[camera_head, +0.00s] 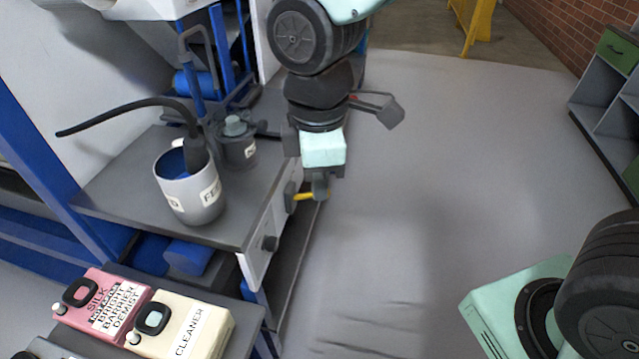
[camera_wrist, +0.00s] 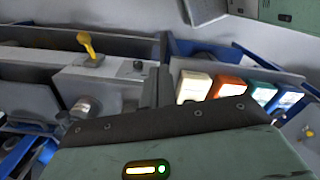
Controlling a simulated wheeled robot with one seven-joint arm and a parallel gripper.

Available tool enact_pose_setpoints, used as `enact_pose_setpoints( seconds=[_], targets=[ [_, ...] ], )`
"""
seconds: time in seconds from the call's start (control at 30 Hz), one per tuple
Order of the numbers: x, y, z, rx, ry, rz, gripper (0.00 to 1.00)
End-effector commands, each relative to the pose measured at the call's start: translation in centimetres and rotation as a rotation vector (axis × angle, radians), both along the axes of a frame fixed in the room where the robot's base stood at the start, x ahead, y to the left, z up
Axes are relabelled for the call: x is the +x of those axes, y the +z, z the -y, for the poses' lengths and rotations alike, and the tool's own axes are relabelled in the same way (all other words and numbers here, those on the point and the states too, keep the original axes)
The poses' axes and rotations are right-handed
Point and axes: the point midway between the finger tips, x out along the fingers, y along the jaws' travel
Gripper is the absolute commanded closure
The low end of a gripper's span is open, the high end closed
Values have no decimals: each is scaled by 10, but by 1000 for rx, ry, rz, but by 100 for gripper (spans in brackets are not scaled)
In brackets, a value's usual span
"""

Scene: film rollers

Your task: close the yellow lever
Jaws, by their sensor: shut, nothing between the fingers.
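The yellow lever (camera_head: 304,197) is on the white front panel (camera_head: 257,262) of the dark-topped bench in the head view, partly hidden by my gripper (camera_head: 319,188). The wrist view shows the lever (camera_wrist: 87,45) at the upper left, sticking up from a dark base on the grey panel. My gripper is shut and empty, pointing down close to the lever in the head view. In the wrist view the gripper (camera_wrist: 160,85) is to the right of the lever, with a gap in the picture. I cannot tell whether they touch.
A dark knob (camera_head: 269,243) is on the same panel. A white pot (camera_head: 190,188) with a black hose and a dark grey canister (camera_head: 236,140) stand on the bench. Pink (camera_head: 102,301) and cream (camera_head: 180,325) containers stand in front. Open floor (camera_head: 440,190) lies to the right.

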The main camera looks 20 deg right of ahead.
Motion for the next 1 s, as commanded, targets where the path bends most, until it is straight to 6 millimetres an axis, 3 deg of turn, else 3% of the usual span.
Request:
enact_pose_setpoints(
  seconds=[0.03,0.3,0.5,0.7,1.0],
  targets=[
    [20,-7,-2,-12,96,-2,100],
    [121,-43,4,-121,675,-21,100],
    [177,-71,18,-207,1018,-66,100],
    [204,-85,28,-255,1192,-103,100],
    [208,-86,30,-262,1224,-110,100]
  ],
)
